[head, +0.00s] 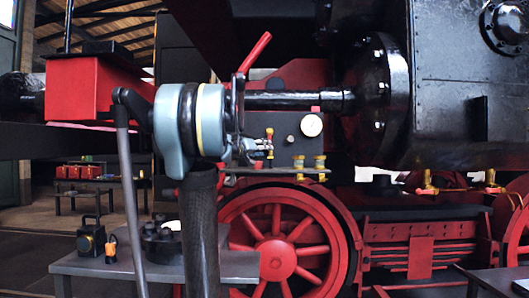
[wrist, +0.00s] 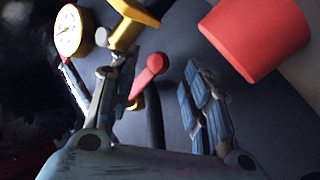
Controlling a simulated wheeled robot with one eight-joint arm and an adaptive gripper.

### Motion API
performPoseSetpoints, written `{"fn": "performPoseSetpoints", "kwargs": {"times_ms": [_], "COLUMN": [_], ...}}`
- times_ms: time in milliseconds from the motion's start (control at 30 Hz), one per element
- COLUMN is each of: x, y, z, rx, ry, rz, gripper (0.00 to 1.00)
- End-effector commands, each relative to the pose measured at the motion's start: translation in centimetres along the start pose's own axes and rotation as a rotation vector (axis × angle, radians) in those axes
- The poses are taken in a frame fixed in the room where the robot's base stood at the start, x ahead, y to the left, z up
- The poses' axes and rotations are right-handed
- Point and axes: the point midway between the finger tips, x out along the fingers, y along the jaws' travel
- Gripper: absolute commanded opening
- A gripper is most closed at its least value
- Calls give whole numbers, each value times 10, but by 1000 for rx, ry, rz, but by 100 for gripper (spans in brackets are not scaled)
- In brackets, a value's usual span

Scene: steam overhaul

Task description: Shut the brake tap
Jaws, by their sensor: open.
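A small tap with a red lever (wrist: 148,74) and a bit of yellow body shows in the wrist view, in front of a dark panel. The lever slants from a round end at upper right down to lower left. My gripper (wrist: 161,70) is open, with its blue-padded fingers on either side of the lever; I cannot tell whether either touches it. In the head view my gripper (head: 256,147) is at the black panel, beside a small red and yellow fitting (head: 269,143) that seems to be this tap. The fingers partly hide that area.
A round gauge (head: 311,125) is right of the gripper, also in the wrist view (wrist: 69,31) near a yellow fitting (wrist: 137,22). A long red lever (head: 255,52) rises above my wrist. Brass fittings (head: 319,163) stand on a shelf below. A bench (head: 238,264) with a lantern (head: 91,237) is below.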

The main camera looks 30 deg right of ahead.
Motion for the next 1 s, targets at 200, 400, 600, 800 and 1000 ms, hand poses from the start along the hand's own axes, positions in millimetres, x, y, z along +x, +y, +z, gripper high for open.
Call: {"fn": "performPoseSetpoints", "kwargs": {"times_ms": [200, 400, 600, 800, 1000], "x": [22, 27, 27, 26, 28], "y": [0, 0, 0, -1, 0], "z": [0, 0, 0, 0, 0], "rx": [0, 0, 0, 0, 3], "ry": [-1, 0, 0, 0, -3], "rz": [1, 0, 0, -1, -1], "gripper": [44, 44, 42, 0, 0]}}
